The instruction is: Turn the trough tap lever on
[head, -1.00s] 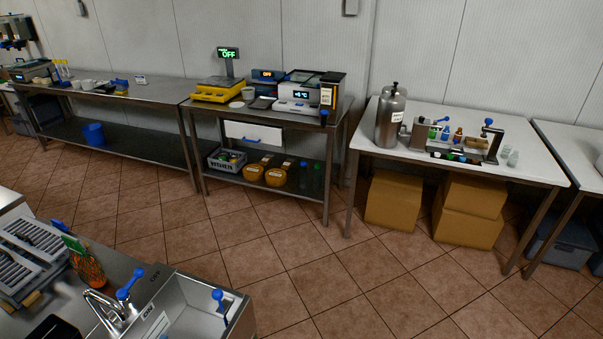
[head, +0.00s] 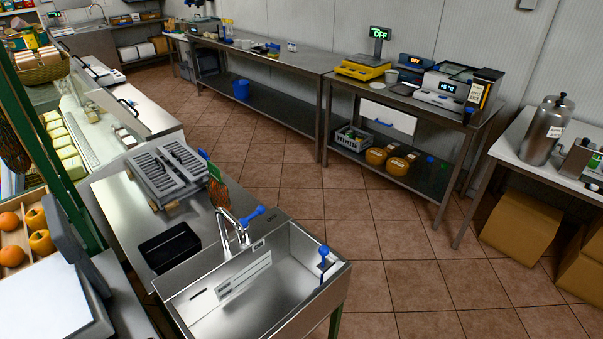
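The steel trough (head: 262,285) stands at the lower middle of the head view, with a label on its inner wall. The tap (head: 232,230) is a chrome spout at the trough's back left edge. A blue lever (head: 253,215) sits at the tap, pointing up and to the right, beside an "OFF" marking on the rim. A second blue-handled piece (head: 323,258) stands at the trough's right end. No water stream is visible. Neither of my grippers is in view.
A black tray (head: 168,247) and a slotted grey rack (head: 166,172) are on the steel counter left of the trough. Oranges (head: 12,253) lie in a crate at far left. Tiled floor (head: 290,190) is open behind the trough.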

